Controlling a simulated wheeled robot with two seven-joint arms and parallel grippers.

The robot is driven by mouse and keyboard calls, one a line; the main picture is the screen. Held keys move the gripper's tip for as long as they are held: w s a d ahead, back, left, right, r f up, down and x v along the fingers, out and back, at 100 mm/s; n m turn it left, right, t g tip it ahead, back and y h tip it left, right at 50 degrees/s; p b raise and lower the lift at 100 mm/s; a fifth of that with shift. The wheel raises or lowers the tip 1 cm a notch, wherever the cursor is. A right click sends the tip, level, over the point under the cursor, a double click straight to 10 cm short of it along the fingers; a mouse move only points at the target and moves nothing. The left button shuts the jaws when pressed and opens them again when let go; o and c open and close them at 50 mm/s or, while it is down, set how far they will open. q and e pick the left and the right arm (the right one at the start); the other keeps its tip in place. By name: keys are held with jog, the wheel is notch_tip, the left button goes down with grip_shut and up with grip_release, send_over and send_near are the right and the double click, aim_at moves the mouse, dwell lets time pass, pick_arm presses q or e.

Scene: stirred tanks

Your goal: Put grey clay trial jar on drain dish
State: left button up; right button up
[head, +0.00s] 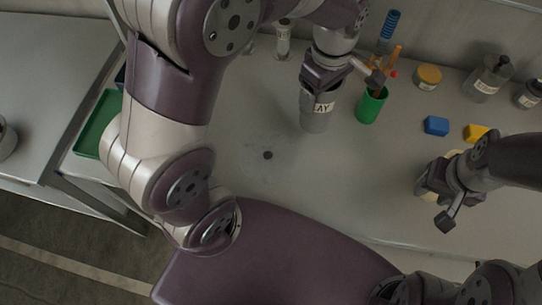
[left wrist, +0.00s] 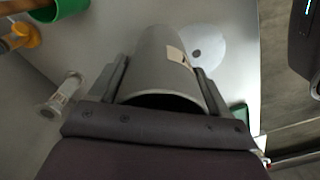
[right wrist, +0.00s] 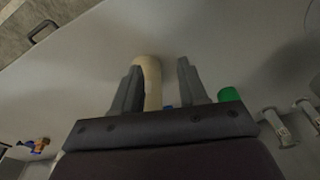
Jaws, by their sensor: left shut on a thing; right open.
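The grey clay trial jar (head: 315,118) is a tall grey cylinder with a pale label, of which "AY" can be read. My left gripper (head: 323,84) is shut on it near its rim, and in the left wrist view the jar (left wrist: 158,62) sits between both fingers. I cannot tell whether its base touches the table. The drain dish (head: 258,170) is a flat pale disc with a dark centre hole, left of and nearer than the jar. It also shows, empty, in the left wrist view (left wrist: 215,42). My right gripper (head: 436,198) is open at the right.
A green cup (head: 371,106) stands close right of the jar. Blue (head: 436,125) and yellow (head: 475,132) blocks, a yellow-lidded jar (head: 428,78) and bottles (head: 488,80) stand further right. A pale tan cylinder (right wrist: 151,82) shows between my right fingers.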

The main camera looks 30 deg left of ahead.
pick_arm(q)
jog(key=s+a+f, duration=0.7)
jog(key=a+f, duration=0.1)
jog(key=f, duration=0.2)
jog(key=shift+s+a+f+p, duration=0.25)
jog(key=shift+s+f+p, duration=0.05)
jog(key=shift+f+p, duration=0.15)
jog(key=o, duration=1.1)
jog(key=shift+f, duration=0.1)
jog(key=shift+c, duration=0.2)
notch_tip(320, 180, up, 12)
jog(key=shift+r+p, duration=0.2)
jog(key=shift+p, duration=0.15)
